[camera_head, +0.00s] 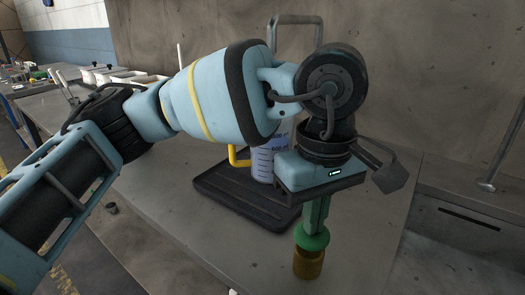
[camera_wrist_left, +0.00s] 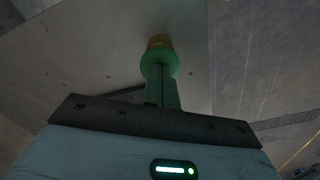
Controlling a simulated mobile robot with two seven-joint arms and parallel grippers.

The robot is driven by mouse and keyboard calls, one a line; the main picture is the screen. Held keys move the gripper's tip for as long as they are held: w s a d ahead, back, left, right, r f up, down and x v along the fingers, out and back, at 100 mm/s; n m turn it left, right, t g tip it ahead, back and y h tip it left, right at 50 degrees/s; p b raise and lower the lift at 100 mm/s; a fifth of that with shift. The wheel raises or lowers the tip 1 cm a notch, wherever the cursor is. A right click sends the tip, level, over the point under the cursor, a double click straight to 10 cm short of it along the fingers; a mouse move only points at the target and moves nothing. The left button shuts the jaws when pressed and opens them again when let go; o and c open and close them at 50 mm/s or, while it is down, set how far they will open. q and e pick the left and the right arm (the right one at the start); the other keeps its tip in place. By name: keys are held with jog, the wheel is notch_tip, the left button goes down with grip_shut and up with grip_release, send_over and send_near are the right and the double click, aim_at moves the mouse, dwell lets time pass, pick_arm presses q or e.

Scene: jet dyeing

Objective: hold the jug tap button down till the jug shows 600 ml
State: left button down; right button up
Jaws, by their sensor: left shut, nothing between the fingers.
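The jug (camera_head: 263,165) is translucent with measuring marks and a yellow handle (camera_head: 238,158). It stands on a black ribbed tray, partly hidden behind my left arm, and I cannot read its level. The jug tap button has a round green cap (camera_head: 312,241) on a brass-coloured base (camera_head: 308,264); it also shows in the wrist view (camera_wrist_left: 160,62). My left gripper (camera_head: 314,228) points down, its green fingers shut and empty, tips at the cap. They appear to touch it; I cannot tell whether the cap is pressed. My right gripper is not in view.
The black tray (camera_head: 215,188) lies on the grey worktop left of the button. A grey bent pipe (camera_head: 297,18) rises behind my arm. A sink-like recess (camera_head: 465,220) is at the right. White bins (camera_head: 105,76) stand at the back left. The worktop front is mostly clear.

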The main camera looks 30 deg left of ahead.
pick_arm(q)
jog(key=shift+f, duration=0.35)
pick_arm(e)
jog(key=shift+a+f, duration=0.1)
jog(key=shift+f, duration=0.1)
pick_arm(q)
jog(key=shift+r, duration=0.1)
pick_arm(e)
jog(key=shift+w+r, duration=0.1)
pick_arm(q)
notch_tip(320, 180, up, 3)
jog(key=shift+f+p, duration=0.1)
jog(key=shift+p, duration=0.95)
jog(key=shift+r, duration=0.2)
jog(key=shift+f, duration=0.15)
jog(key=shift+r, duration=0.35)
notch_tip(320, 180, up, 3)
jog(key=p, duration=0.2)
jog(key=shift+p, duration=0.4)
jog(key=shift+f, duration=0.1)
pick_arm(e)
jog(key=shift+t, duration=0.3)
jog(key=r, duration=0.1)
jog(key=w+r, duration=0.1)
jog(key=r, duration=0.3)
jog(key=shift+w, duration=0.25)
